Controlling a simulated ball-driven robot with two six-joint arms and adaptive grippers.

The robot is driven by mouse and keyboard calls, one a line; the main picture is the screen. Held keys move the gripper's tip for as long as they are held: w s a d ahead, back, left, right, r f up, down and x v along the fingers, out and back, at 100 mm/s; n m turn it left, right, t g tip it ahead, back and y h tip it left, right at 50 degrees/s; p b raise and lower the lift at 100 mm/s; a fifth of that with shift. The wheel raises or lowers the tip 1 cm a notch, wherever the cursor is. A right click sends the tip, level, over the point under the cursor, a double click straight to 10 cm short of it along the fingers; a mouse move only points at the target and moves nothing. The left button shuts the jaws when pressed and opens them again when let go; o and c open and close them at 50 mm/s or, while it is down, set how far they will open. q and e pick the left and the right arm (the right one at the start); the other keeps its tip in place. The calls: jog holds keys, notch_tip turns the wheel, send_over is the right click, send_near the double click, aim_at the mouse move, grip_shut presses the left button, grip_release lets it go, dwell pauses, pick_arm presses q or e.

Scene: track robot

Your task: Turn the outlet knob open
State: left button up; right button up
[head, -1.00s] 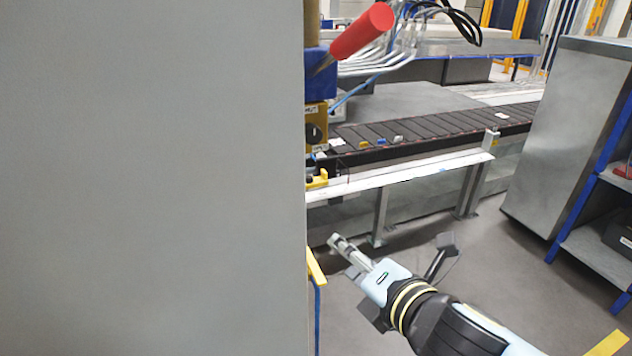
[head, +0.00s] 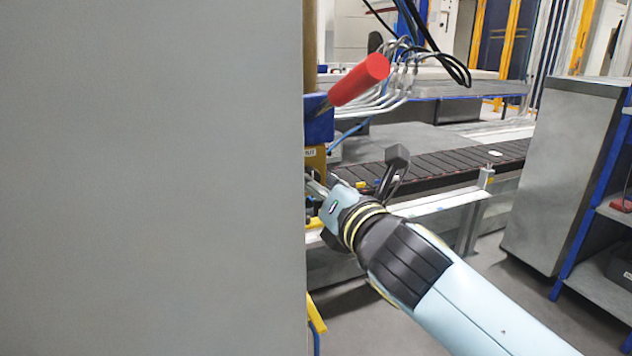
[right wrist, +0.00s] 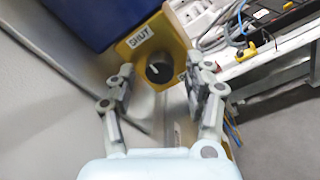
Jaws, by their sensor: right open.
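The outlet knob (right wrist: 160,68) is a round black knob with a pale pointer mark, on a yellow box (right wrist: 177,48). A white label reading SHUT (right wrist: 139,36) is up and left of it. In the right wrist view my right gripper (right wrist: 164,82) is open, one finger on either side of the knob as seen; I cannot tell whether they touch it. In the head view the right gripper (head: 314,188) is at the grey panel's edge, just below the yellow box (head: 316,161), and the knob is hidden there. My left gripper is not in view.
A large grey panel (head: 150,180) fills the left of the head view. A red handle (head: 358,80) on a blue block (head: 320,120) sits above the yellow box. A conveyor (head: 440,176) runs behind. A grey cabinet (head: 560,170) stands right, with open floor before it.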

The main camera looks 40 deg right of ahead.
jog(key=shift+w, duration=0.2)
jog(key=shift+c, duration=0.3)
grip_shut()
